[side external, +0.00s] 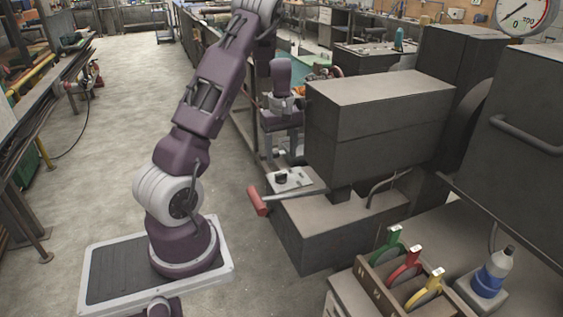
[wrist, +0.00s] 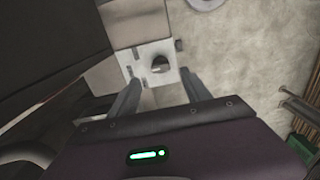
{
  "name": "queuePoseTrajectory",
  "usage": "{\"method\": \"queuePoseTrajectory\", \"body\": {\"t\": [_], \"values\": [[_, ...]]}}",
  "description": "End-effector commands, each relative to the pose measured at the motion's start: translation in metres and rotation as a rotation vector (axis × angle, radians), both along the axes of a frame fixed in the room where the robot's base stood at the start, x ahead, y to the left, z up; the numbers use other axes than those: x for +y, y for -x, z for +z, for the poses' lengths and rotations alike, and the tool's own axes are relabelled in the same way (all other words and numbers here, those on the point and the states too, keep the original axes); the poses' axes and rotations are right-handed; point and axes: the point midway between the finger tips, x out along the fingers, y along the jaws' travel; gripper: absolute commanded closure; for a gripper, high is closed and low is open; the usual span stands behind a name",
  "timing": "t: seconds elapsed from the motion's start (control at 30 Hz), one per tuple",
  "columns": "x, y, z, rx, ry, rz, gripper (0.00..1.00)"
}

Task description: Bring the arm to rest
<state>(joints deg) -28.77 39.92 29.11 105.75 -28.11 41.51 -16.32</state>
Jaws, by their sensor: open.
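My purple arm reaches up from its base plate and bends down at the top. My gripper (side external: 283,155) hangs beside the large dark grey machine (side external: 375,118), above a small white plate (side external: 303,183) with a black knob (side external: 281,179). In the wrist view my gripper (wrist: 160,79) has its two fingers spread apart with nothing between them. The white plate (wrist: 146,72) and the black knob (wrist: 160,64) lie beyond the fingertips. The fingertips look clear of the knob, though the exact gap is hard to tell.
A lever with a red grip (side external: 257,201) sticks out from the machine near my arm. A rack (side external: 375,285) with green, red and yellow handled items and a blue-and-white bottle (side external: 495,270) stand at the lower right. The floor (side external: 100,150) to the left is open.

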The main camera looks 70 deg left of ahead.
Motion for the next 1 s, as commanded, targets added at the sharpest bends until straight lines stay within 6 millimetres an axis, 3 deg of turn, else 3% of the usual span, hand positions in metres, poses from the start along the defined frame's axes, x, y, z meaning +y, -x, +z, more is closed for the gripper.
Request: {"method": "queuePoseTrajectory", "body": {"t": [0.37, 0.43, 0.47, 0.57, 0.63, 0.67, 0.7, 0.83, 0.9, 1.0], "values": [[0.0, 0.0, 0.002, 0.0, 0.0, 0.001, 0.44], [0.003, -0.002, 0.01, -0.018, -0.012, 0.009, 0.44], [0.006, -0.004, 0.02, -0.037, -0.025, 0.018, 0.44], [0.024, -0.01, 0.082, -0.166, -0.101, 0.081, 0.44], [0.036, -0.008, 0.151, -0.314, -0.17, 0.144, 0.44], [0.032, -0.009, 0.182, -0.381, -0.192, 0.147, 0.44], [0.009, -0.014, 0.216, -0.451, -0.206, 0.085, 0.44], [-0.101, -0.024, 0.273, -0.544, -0.245, -0.298, 0.44], [-0.153, -0.014, 0.297, -0.589, -0.295, -0.498, 0.44], [-0.214, 0.014, 0.327, -0.661, -0.4, -0.764, 0.44]]}}
